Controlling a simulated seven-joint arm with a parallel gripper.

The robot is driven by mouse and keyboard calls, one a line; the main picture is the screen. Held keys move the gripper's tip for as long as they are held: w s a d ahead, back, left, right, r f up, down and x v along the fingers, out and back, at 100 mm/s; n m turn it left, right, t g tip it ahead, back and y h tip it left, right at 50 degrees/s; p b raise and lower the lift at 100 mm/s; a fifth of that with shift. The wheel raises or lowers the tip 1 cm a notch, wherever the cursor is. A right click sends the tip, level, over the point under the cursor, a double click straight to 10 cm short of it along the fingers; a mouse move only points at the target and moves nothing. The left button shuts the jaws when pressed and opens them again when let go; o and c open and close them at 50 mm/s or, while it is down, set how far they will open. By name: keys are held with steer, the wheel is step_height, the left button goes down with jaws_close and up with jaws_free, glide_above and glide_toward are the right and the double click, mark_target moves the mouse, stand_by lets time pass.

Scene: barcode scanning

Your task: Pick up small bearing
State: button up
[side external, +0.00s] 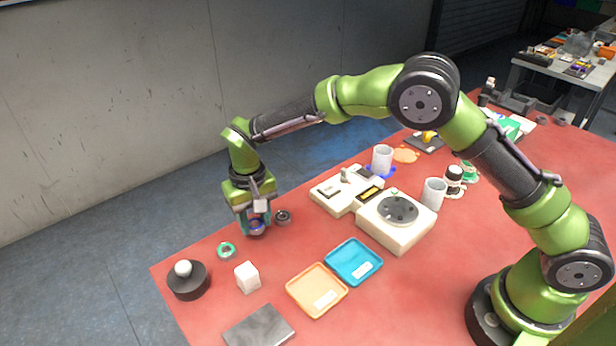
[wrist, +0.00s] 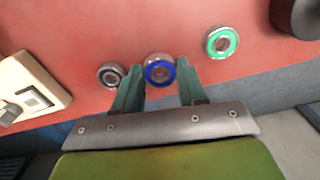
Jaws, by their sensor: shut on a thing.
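My gripper (side external: 256,228) is at the far left edge of the red table, pointing down. In the wrist view its two fingers (wrist: 158,76) are closed on the sides of a blue-ringed bearing (wrist: 158,70). This bearing also shows low between the fingers in the side view (side external: 257,227), partly hidden. It is at or close to the table surface; I cannot tell if it touches. A dark grey bearing (wrist: 110,75) lies just beside one finger, also seen in the side view (side external: 282,216). A green-ringed bearing (wrist: 221,42) lies on the other side, apart from the gripper.
A black round base with a white knob (side external: 187,279) and a white cube (side external: 247,277) stand nearby. An orange tray (side external: 298,297) and a blue tray (side external: 369,273) are empty of parts. A cream device with a dark disc (side external: 385,235) stands to the right. The table edge is close.

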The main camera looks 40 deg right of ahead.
steer(key=s+d, duration=0.2)
steer(key=s, duration=0.2)
steer(key=s+d+r, duration=0.1)
steer(key=s+d, duration=0.1)
steer(key=s, duration=0.3)
steer(key=s+d+r, duration=0.1)
steer(key=s+d, duration=0.1)
steer(key=s, duration=0.2)
steer(key=shift+s+d+r, duration=0.25)
steer(key=shift+s, duration=0.15)
steer(key=shift+s+d+r+n, duration=0.15)
steer(key=shift+s+d+n, duration=0.1)
steer(key=shift+s+n, duration=0.3)
steer(key=w+d+r, duration=0.4)
steer(key=d+r, duration=0.9)
steer(key=d, duration=0.4)
steer(key=m, duration=0.2)
glide_above(479, 205)
step_height(479, 205, down, 10)
steer(key=shift+a+f, duration=0.1)
steer(key=shift+f, duration=3.95)
